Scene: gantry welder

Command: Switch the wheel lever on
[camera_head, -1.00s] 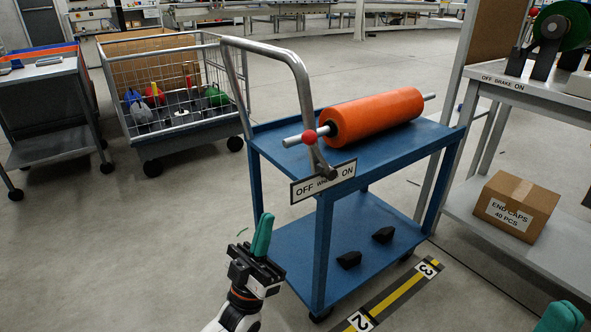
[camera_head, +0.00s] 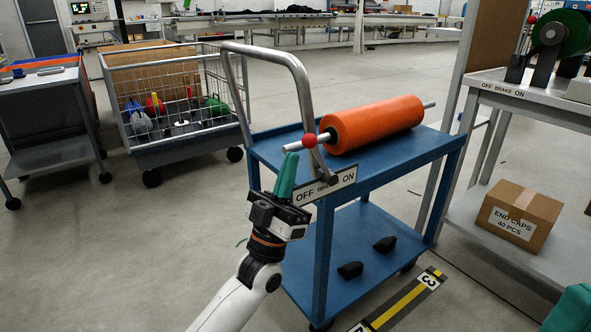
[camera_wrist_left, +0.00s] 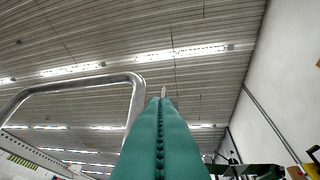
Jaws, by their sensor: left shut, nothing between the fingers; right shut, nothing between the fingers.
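The wheel lever is a short grey bar with a red ball (camera_head: 309,140) on top. It stands at the near corner of the blue cart and leans to the left, toward OFF on its plate (camera_head: 326,185). My left gripper (camera_head: 288,168), with teal fingers, is shut and empty, pointing up. Its fingertips are just left of the lever, a little below the red ball; whether they touch is unclear. In the left wrist view the shut fingers (camera_wrist_left: 160,140) fill the lower middle and hide the lever. My right gripper (camera_head: 572,310) shows only partly at the lower right corner, shut.
The blue cart (camera_head: 400,165) carries an orange roller (camera_head: 375,123) on a steel rod. Its bent tube handle (camera_head: 270,50) rises behind the lever and also shows in the left wrist view (camera_wrist_left: 75,82). A wire cage trolley (camera_head: 175,80) stands left. Floor left of the cart is clear.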

